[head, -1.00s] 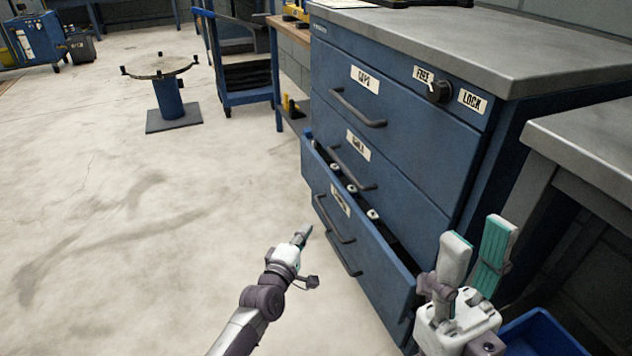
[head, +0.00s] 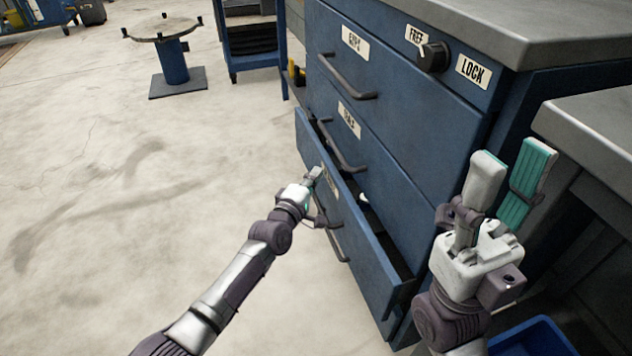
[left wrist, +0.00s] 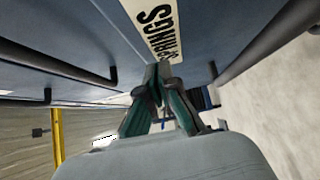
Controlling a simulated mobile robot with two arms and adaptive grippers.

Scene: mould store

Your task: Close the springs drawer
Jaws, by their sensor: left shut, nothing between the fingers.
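The springs drawer (head: 362,252) is a blue drawer low in the cabinet, standing partly open. Its label reads SPRINGS in the left wrist view (left wrist: 158,32); in the head view my left gripper partly covers it. A bit of something pale (head: 364,198) shows inside. My left gripper (head: 316,172) is shut and empty, its tips at the drawer front by the label; I cannot tell if they touch. It also shows in the left wrist view (left wrist: 163,72). My right gripper (head: 508,165) is open and empty, in front of the cabinet's right side.
The blue cabinet (head: 405,125) has closed drawers above and a knob (head: 433,57) between FREE and LOCK labels. A grey bench (head: 590,130) stands at the right, a blue bin (head: 535,338) below it. A round stand (head: 172,62) is far left. The left floor is clear.

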